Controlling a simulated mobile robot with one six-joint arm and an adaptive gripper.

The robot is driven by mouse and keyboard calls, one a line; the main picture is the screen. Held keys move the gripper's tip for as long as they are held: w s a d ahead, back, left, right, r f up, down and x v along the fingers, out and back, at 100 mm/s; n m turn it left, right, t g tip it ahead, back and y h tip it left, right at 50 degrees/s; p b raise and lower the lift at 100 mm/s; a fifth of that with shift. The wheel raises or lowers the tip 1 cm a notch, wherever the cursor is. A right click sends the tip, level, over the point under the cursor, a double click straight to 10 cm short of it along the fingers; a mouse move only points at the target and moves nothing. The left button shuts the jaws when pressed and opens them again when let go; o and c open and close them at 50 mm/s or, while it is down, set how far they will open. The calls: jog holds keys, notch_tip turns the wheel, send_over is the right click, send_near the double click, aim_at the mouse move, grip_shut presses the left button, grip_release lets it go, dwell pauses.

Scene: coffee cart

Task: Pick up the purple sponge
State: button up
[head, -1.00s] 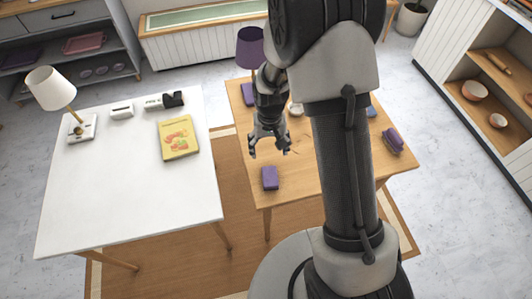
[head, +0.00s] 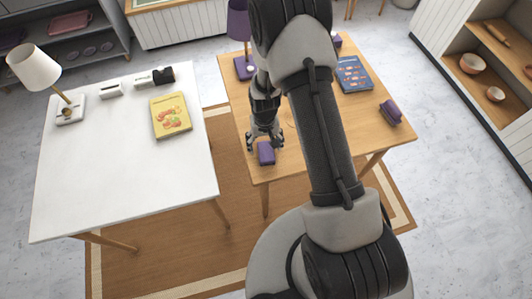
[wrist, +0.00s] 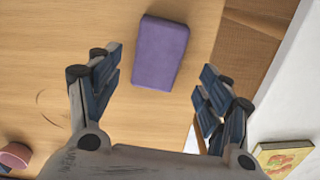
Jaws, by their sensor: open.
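The purple sponge (head: 266,153) is a small block lying near the front left edge of the wooden table (head: 350,120). In the wrist view the sponge (wrist: 160,52) lies on the bare wood, ahead of and between the lines of my fingers. My gripper (head: 265,142) is open and points down just behind the sponge in the head view. In the wrist view my gripper (wrist: 162,78) has its fingers wide apart with nothing between them. I cannot tell exactly how high the fingertips are above the table.
A purple-shaded lamp (head: 239,22) and a blue book (head: 353,74) are on the wooden table. Another purple object (head: 391,113) lies near its right edge. A white table (head: 120,175) with a yellow book (head: 171,116) stands to the left, across a gap.

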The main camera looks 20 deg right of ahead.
aim_at(266, 151)
jog(key=f, duration=0.2)
jog(key=f+b, duration=0.1)
jog(key=f, duration=0.1)
jog(key=shift+s+d+f, duration=0.15)
jog(key=shift+s+f, duration=0.05)
jog(key=shift+f, duration=0.2)
jog(key=shift+c, duration=0.3)
jog(key=c, duration=0.9)
jog(key=shift+r, duration=0.15)
notch_tip(266, 151, up, 20)
jog(key=p, duration=0.4)
